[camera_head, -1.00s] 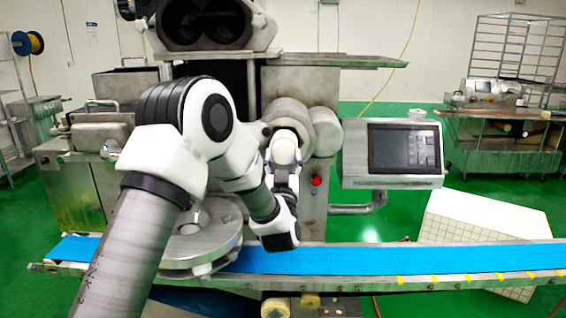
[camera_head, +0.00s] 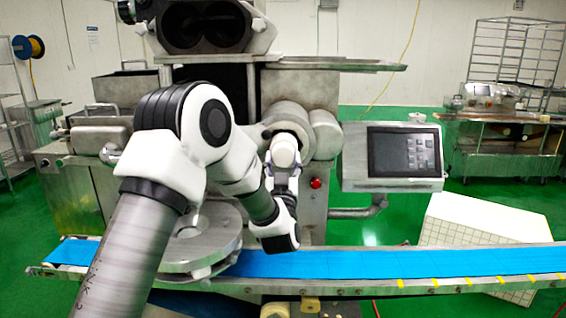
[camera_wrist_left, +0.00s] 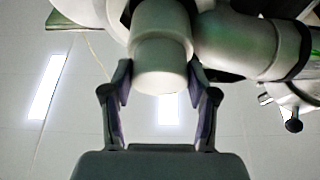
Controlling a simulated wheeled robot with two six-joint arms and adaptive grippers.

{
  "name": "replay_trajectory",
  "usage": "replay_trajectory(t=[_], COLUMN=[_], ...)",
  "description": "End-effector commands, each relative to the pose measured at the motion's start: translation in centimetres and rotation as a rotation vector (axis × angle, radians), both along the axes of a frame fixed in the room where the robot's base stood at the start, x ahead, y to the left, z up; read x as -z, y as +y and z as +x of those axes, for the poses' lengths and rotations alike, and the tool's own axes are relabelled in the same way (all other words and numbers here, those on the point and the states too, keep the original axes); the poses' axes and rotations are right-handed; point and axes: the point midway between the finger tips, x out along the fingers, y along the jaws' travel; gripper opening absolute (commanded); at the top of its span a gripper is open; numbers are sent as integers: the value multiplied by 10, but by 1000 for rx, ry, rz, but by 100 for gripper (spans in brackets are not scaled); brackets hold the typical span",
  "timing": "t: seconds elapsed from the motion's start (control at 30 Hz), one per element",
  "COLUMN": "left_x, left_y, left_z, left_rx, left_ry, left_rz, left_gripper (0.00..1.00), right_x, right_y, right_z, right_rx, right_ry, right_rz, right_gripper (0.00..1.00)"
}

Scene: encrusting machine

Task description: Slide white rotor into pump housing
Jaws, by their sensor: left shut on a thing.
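The white rotor (camera_head: 285,151) is a short, pale, rounded piece at the front of the machine's pump housing (camera_head: 289,113), a grey metal cylinder. My left gripper (camera_head: 284,165) is shut on the rotor. In the left wrist view the rotor (camera_wrist_left: 160,68) sits between both fingers, its round end toward the camera. Its far end lies against or inside the metal parts above; how deep it sits cannot be told. My left forearm and wrist cover part of the machine below it. My right gripper is not in view.
A second metal cylinder (camera_head: 325,132) stands close on the right of the housing. A control panel (camera_head: 392,156) is farther right. A blue conveyor belt (camera_head: 400,262) runs below, with a round metal table (camera_head: 190,250) at left. A white box (camera_head: 480,222) stands behind the belt.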

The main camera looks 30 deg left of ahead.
Motion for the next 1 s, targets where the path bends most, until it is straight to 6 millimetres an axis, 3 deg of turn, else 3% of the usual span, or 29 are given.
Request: replay_trajectory(t=[1.0], left_x=[-1], left_y=[34], left_z=[56], left_rx=[0], left_ry=[-2], left_rz=[1], left_gripper=[8], right_x=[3], right_y=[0], right_z=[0], right_rx=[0], right_ry=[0], right_rz=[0], right_gripper=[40])
